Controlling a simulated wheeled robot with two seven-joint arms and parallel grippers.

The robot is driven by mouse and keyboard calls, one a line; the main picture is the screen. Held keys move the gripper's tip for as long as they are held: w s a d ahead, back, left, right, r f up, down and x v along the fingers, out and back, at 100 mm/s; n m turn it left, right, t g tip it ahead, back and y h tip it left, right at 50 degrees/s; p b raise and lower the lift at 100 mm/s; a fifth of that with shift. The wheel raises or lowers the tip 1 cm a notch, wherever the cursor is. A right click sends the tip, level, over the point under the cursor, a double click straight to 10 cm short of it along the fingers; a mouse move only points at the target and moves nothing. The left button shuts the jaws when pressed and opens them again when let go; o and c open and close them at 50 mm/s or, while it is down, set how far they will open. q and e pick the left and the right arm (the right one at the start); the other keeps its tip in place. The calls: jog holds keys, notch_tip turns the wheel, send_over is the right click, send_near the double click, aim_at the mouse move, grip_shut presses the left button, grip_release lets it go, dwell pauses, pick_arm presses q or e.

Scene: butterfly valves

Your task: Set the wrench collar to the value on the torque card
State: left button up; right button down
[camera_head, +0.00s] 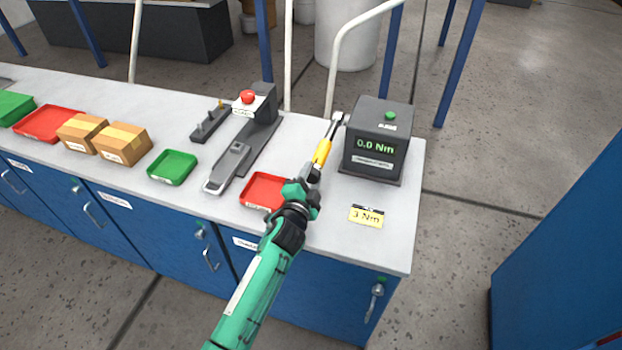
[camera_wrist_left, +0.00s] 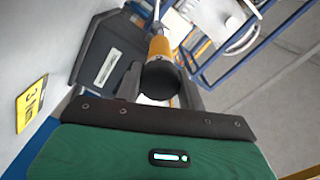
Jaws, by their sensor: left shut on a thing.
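The wrench (camera_head: 322,152) has a yellow handle and a metal head at its far end, which is beside the tester. My left gripper (camera_head: 309,176) is shut on the wrench's near end. In the left wrist view the wrench (camera_wrist_left: 160,47) shows an orange grip and a black round end between the fingers (camera_wrist_left: 160,85). The collar's setting cannot be read. The yellow torque card (camera_head: 367,216) lies on the bench right of the gripper and reads 3 Nm; it also shows in the left wrist view (camera_wrist_left: 31,102). My right gripper is not in view.
The dark tester (camera_head: 376,140) reads 0.0 Nm and has a green button on top. A red tray (camera_head: 254,192) lies just left of my gripper. A clamp fixture with a red button (camera_head: 247,97), a green tray (camera_head: 172,167) and boxes (camera_head: 122,144) stand farther left.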

pick_arm(q)
jog(key=shift+m, duration=0.9)
jog(key=o, duration=1)
jog(key=shift+c, duration=0.2)
jog(key=shift+s, duration=0.1)
jog(key=b+v, duration=0.3)
jog(key=v, duration=1)
jog(key=shift+s, duration=0.35)
jog(key=shift+a+f, duration=0.15)
